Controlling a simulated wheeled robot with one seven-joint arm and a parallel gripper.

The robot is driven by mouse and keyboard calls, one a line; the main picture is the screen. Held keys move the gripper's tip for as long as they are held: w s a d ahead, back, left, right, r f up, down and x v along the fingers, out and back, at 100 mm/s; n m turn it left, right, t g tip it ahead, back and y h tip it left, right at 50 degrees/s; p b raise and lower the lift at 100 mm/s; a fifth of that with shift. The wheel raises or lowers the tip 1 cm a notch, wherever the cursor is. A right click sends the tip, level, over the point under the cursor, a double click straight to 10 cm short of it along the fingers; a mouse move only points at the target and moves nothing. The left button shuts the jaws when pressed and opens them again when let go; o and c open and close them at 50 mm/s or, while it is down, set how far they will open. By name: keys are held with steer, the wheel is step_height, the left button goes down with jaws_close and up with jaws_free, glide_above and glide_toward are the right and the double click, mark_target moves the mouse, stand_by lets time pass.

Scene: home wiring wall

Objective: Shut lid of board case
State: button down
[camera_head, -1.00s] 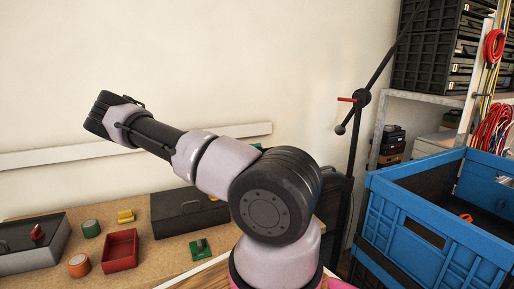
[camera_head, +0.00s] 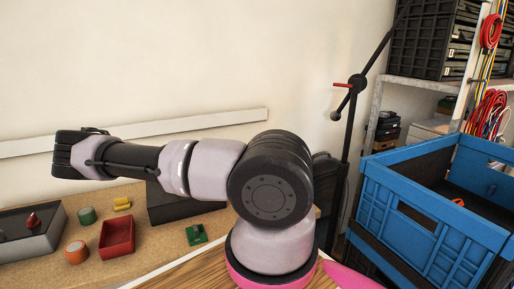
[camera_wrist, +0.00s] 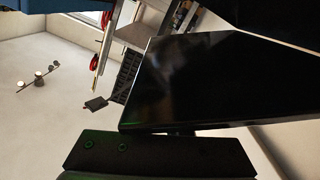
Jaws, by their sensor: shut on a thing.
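In the wrist view a wide glossy black panel (camera_wrist: 215,80) fills the right half. A dark block with two green-ringed screws, seemingly part of my gripper (camera_wrist: 155,150), lies along its lower edge. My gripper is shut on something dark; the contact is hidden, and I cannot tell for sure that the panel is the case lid. In the head view my arm stretches left and hides the gripper. A black case (camera_head: 185,205) stands on the bench, partly behind my arm. I cannot tell which is the board case.
On the bench (camera_head: 150,250) are a red tray (camera_head: 117,238), orange and green tape rolls (camera_head: 76,252), a yellow piece (camera_head: 122,203) and a green board (camera_head: 196,234). A blue crate (camera_head: 430,215) and a black stand (camera_head: 352,130) are at the right.

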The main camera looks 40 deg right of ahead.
steer(key=shift+a+f+m, duration=0.1)
steer(key=shift+f+m, duration=0.15)
steer(key=shift+m, duration=0.05)
steer(key=shift+s, duration=0.1)
steer(key=c, duration=0.9)
jaws_free()
step_height(320, 180, up, 10)
